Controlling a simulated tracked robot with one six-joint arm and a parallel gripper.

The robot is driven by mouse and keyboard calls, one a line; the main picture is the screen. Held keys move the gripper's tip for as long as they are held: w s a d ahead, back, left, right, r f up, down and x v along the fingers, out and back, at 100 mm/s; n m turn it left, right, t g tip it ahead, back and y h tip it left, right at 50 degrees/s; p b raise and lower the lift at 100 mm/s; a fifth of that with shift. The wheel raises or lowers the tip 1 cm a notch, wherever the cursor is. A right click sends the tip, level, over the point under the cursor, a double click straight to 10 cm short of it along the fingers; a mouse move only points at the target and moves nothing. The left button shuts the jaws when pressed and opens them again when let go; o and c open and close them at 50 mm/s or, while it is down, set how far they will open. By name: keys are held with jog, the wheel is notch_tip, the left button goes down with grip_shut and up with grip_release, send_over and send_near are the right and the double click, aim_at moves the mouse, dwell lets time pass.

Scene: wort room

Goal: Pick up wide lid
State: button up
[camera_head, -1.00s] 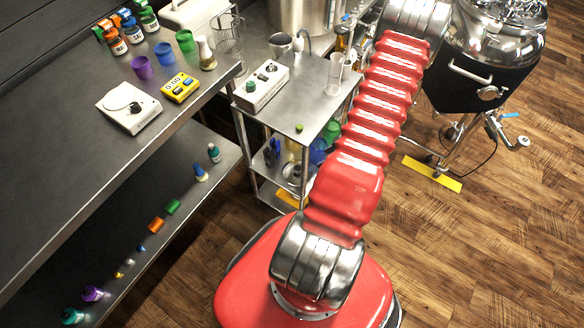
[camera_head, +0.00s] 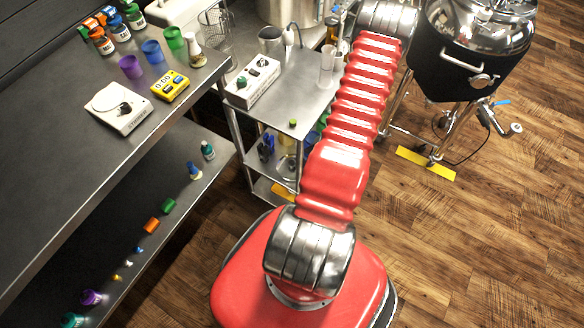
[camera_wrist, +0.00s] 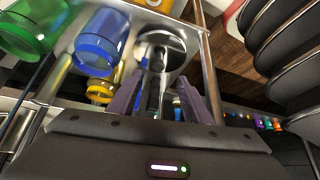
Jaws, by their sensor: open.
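My gripper (camera_wrist: 168,88) shows in the wrist view with its two dark fingers apart and nothing clearly held between them. Just beyond the fingers is a round, shiny metal piece with a bright rim, which looks like the wide lid (camera_wrist: 174,40). It lies on a metal shelf (camera_wrist: 192,62). A dark upright part shows in front of it, between the fingers; I cannot tell whether it belongs to the lid or touches a finger.
A cart post (camera_wrist: 207,70) rises at right. In the head view the steel cart (camera_head: 300,105) stands between the counter (camera_head: 60,150) and a black-jacketed kettle (camera_head: 455,75).

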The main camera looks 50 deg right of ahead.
aim_at(292, 163)
jog(key=x, duration=0.4)
jog(key=shift+d, duration=0.1)
jog(key=shift+f, duration=0.1)
jog(key=shift+w+x, duration=0.2)
jog(key=shift+x, duration=2.3)
jog(key=shift+d, duration=0.1)
jog(key=shift+c, duration=0.2)
grip_shut()
